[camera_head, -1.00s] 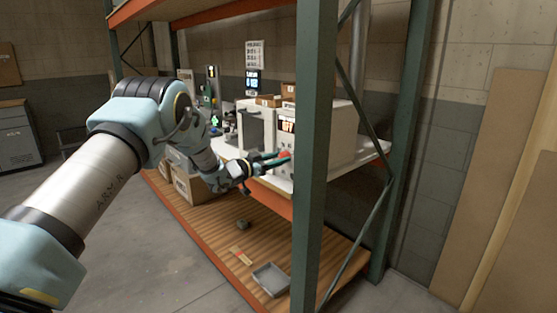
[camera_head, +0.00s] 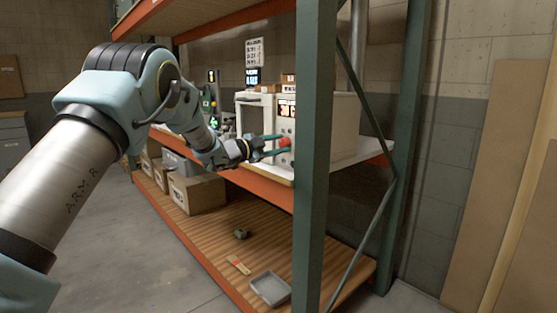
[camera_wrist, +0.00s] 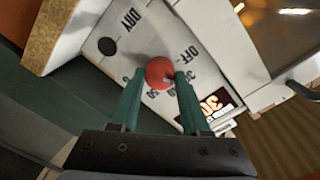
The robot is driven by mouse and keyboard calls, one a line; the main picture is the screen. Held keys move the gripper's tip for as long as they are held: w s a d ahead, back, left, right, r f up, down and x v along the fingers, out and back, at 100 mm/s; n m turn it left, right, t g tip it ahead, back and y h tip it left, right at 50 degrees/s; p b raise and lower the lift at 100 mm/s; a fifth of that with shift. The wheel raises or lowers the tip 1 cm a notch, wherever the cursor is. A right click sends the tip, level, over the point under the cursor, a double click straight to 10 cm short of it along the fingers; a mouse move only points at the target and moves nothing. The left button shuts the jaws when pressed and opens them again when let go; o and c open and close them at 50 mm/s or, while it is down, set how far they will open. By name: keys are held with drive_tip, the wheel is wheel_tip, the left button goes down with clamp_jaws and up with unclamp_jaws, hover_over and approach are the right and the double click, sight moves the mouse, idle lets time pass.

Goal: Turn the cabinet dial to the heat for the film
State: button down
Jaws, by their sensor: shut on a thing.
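The white cabinet (camera_head: 337,122) stands on the rack's middle shelf, partly behind the green post. Its red round dial (camera_head: 285,142) is on the front panel. My gripper (camera_head: 276,146) reaches it from the left. In the wrist view the red dial (camera_wrist: 160,72) sits between the tips of my two green fingers (camera_wrist: 160,85), which are shut on it. Printed marks ring the dial, including OFF and 50; the fingers cover some, and I cannot tell which one the dial points to. An orange lit display (camera_wrist: 215,103) beside it appears to read 30, with further characters unclear.
A green rack post (camera_head: 313,150) stands close to the right of the gripper. A small lit screen (camera_head: 252,77) and a posted chart (camera_head: 254,52) are behind, too small to read. Cardboard boxes (camera_head: 197,193) and a grey tray (camera_head: 270,288) are on the lower shelf.

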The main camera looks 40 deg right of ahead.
drive_tip(key=m+b, duration=0.2)
drive_tip(key=b, duration=0.1)
drive_tip(key=f+m+b, duration=0.1)
drive_tip(key=m+b, duration=0.1)
drive_tip(key=b, duration=0.1)
drive_tip(key=shift+m, duration=0.3)
drive_tip(key=m+b, duration=0.2)
drive_tip(key=b, duration=0.1)
drive_tip(key=m+b, duration=0.2)
drive_tip(key=shift+r, duration=0.25)
drive_tip(key=shift+c, duration=1.9)
unclamp_jaws()
drive_tip(key=shift+r, duration=0.15)
drive_tip(key=shift+b, duration=0.3)
drive_tip(key=a+b, duration=0.1)
drive_tip(key=a, duration=1)
drive_tip(key=shift+w+r, duration=0.15)
drive_tip(key=shift+w, duration=0.1)
drive_tip(key=shift+d, duration=0.1)
